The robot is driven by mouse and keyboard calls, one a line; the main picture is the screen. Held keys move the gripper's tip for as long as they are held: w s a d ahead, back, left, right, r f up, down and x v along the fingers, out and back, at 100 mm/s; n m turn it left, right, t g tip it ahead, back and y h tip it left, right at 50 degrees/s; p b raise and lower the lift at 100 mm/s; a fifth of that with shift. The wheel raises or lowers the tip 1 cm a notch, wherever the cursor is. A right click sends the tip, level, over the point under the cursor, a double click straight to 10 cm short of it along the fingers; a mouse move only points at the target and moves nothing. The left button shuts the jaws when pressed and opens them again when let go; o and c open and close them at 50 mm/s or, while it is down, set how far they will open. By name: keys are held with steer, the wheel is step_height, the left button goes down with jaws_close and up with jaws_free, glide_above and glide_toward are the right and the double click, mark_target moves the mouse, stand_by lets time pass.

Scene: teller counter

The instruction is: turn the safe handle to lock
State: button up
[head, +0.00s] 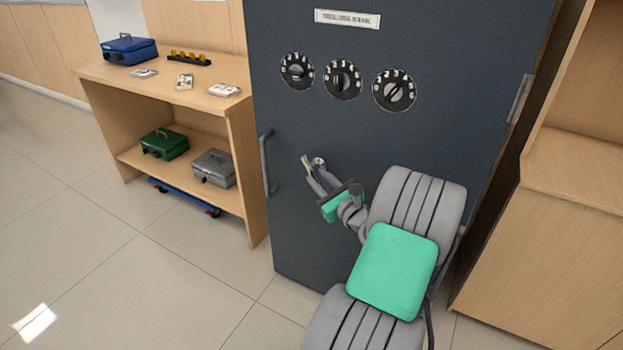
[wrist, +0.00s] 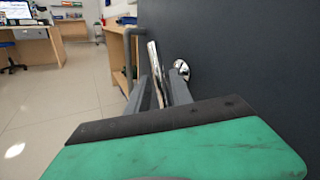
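The dark grey safe (head: 290,220) stands upright with its door flat. On its door is a small shiny handle: a bar (head: 307,164) beside a round hub (head: 319,162). My gripper (head: 316,180) is at this handle, low on the door and right of a long vertical pull. In the wrist view the fingers of my gripper (wrist: 158,80) stand apart with the shiny bar (wrist: 152,58) between them. The hub (wrist: 181,67) shows just beyond the right finger. Firm contact between fingers and bar cannot be made out. The lower bar is partly hidden.
The vertical pull (head: 265,165) stands out from the door, left of my gripper. Three dials (head: 343,80) are above. A wooden shelf (head: 240,160) with cash boxes stands left of the safe; a wooden cabinet (head: 545,240) is at right.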

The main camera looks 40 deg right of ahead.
mark_target(314, 174)
steer(key=w, duration=0.4)
steer(key=shift+d, duration=0.35)
jaws_close()
